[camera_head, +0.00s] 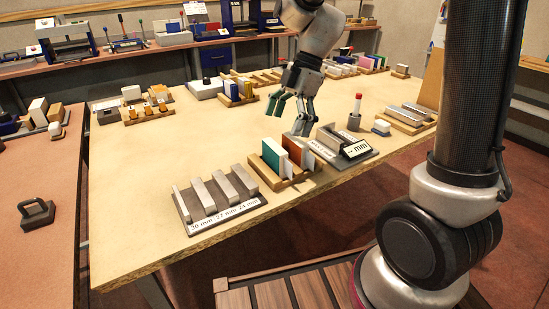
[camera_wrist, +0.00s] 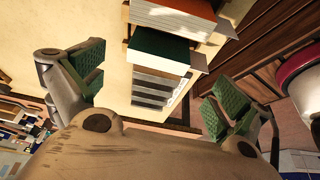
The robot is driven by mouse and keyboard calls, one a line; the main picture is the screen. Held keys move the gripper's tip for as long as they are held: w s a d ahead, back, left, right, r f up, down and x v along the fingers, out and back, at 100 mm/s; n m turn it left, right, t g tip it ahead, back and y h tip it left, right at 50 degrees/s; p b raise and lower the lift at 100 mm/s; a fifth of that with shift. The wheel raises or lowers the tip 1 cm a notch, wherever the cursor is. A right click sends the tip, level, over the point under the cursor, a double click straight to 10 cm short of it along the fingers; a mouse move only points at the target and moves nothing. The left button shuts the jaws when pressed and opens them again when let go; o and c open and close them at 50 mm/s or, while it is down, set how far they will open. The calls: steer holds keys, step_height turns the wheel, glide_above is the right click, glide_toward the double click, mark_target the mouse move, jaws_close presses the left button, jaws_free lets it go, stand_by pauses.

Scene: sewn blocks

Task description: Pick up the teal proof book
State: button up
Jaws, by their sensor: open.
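The teal proof book (camera_head: 272,156) stands upright in a small wooden rack (camera_head: 258,171) near the table's front edge, its white side showing on the right. A brown-orange book (camera_head: 293,149) stands to its right in the same rack. My gripper (camera_head: 288,116) is open and empty, pointing down above the table, higher in the picture than the rack. In the wrist view the teal book (camera_wrist: 160,46) shows dark green between and beyond the open fingers (camera_wrist: 155,84). The orange book (camera_wrist: 172,14) lies above it in that picture. Neither finger touches a book.
A grey slotted gauge block with labels (camera_head: 220,198) sits left of the rack. A dark labelled holder (camera_head: 345,147) sits to its right. A red-topped post (camera_head: 355,108) stands behind that holder. Several racks of small blocks line the back. The table's left middle (camera_head: 190,145) is clear.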

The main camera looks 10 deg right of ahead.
mark_target(276, 145)
steer(key=x, duration=0.7)
steer(key=shift+a+f, duration=0.25)
steer(key=c, duration=1)
